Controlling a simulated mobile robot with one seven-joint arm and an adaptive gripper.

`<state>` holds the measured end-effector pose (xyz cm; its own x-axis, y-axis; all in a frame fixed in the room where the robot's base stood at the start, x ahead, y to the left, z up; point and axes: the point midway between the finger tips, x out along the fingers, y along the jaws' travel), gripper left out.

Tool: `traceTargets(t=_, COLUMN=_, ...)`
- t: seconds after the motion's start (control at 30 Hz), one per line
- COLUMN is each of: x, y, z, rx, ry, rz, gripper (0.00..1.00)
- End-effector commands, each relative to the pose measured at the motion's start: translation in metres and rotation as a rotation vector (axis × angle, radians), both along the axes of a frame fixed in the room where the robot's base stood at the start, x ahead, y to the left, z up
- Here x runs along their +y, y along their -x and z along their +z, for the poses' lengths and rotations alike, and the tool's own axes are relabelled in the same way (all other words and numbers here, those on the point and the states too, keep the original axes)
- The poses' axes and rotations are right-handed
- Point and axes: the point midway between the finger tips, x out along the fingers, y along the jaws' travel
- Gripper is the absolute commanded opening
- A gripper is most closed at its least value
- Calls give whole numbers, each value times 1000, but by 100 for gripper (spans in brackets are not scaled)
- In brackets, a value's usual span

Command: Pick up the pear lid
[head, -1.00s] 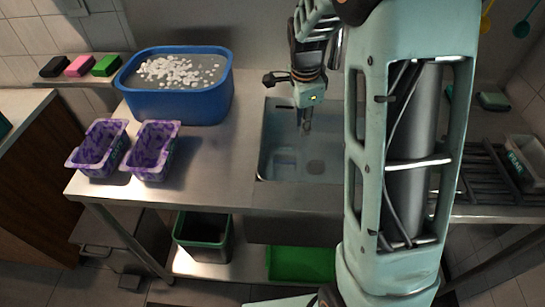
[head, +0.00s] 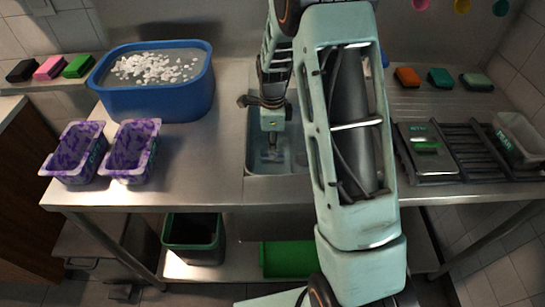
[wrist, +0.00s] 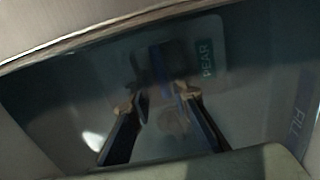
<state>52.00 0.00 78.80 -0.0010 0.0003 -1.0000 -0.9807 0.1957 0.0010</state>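The pear lid (wrist: 209,82) is a pale, see-through rounded plate with a dark green label reading PEAR. It lies in the sink (wrist: 60,95), seen dimly through what looks like water. A bluish patch in the sink in the head view may be the lid. My gripper (wrist: 156,100) points down into the sink, its two fingers apart with nothing between them. In the wrist view the lid is just beyond the fingertips, partly overlapped by them. In the head view my gripper (head: 272,143) is over the sink; its fingertips are hard to make out. I cannot tell the remaining gap.
The sink rim is close above in the wrist view. A blue tub (head: 155,103) with white pieces and two purple-patterned containers (head: 132,150) stand left. FILL is lettered on the sink's side.

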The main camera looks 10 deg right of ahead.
Motion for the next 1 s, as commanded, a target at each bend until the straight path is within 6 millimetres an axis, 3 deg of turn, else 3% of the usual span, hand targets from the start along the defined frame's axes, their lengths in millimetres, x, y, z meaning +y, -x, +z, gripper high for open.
traceTargets(t=0.2, x=0, y=0, z=-24, rx=-1, ry=0, rz=0, gripper=18)
traceTargets(t=0.43, x=0, y=0, z=-25, rx=-1, ry=0, rz=0, gripper=18)
traceTargets(t=0.6, x=0, y=0, z=-25, rx=-1, ry=0, rz=0, gripper=0)
traceTargets(t=1.0, x=0, y=-1, z=-23, rx=-2, ry=0, rz=1, gripper=0)
